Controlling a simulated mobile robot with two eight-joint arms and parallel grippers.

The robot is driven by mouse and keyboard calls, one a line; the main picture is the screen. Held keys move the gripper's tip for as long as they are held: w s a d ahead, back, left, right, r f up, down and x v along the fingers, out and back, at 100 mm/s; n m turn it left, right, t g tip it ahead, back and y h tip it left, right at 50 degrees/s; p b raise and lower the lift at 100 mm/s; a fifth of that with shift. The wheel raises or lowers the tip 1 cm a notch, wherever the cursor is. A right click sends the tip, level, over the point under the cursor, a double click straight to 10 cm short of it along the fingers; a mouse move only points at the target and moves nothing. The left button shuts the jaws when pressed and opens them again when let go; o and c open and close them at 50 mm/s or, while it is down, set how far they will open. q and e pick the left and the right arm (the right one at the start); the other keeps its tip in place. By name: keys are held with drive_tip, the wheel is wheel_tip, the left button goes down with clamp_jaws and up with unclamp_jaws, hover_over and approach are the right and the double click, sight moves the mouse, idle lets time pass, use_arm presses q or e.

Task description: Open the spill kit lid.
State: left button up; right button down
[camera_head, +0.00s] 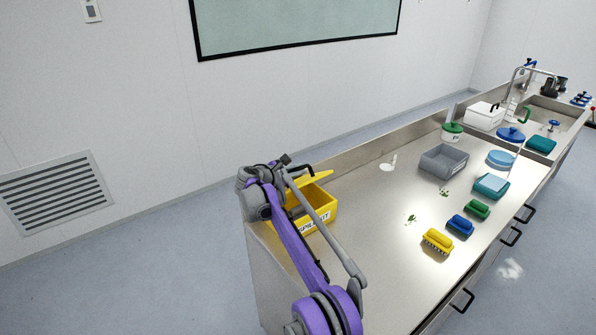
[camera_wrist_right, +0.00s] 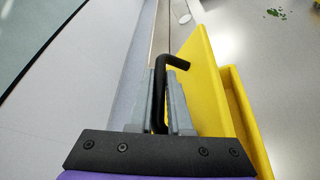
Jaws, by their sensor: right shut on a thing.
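The yellow spill kit box (camera_head: 326,216) stands at the near left end of the steel counter, with a label on its front. Its yellow lid (camera_head: 312,186) is tilted up, apart from the box's rim at one side, so the kit is partly open. In the right wrist view the lid (camera_wrist_right: 205,75) stands at a slant beside the box wall (camera_wrist_right: 243,115). My right gripper (camera_wrist_right: 167,85) is shut on the lid's black bent handle (camera_wrist_right: 160,105). In the head view my right arm hides part of the box. My left gripper is not in view.
On the counter (camera_head: 365,225) are a grey bin (camera_head: 443,161), a green-lidded tub (camera_head: 452,131), yellow (camera_head: 437,241), blue (camera_head: 460,225) and green (camera_head: 477,209) brushes, and green bits (camera_head: 410,219). A raised back edge runs along the wall side.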

drive_tip(key=c, duration=0.8)
unclamp_jaws()
drive_tip(key=shift+c, duration=0.2)
drive_tip(key=shift+a, duration=0.1)
drive_tip(key=b+v, duration=0.1)
drive_tip(key=v, duration=0.8)
drive_tip(key=shift+s+a+b, duration=0.15)
drive_tip(key=shift+s+b, duration=0.15)
drive_tip(key=shift+s, duration=0.1)
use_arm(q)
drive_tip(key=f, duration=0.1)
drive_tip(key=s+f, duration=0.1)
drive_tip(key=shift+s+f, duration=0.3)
use_arm(e)
drive_tip(key=shift+s+a+r, duration=0.2)
drive_tip(key=shift+s+a, duration=0.1)
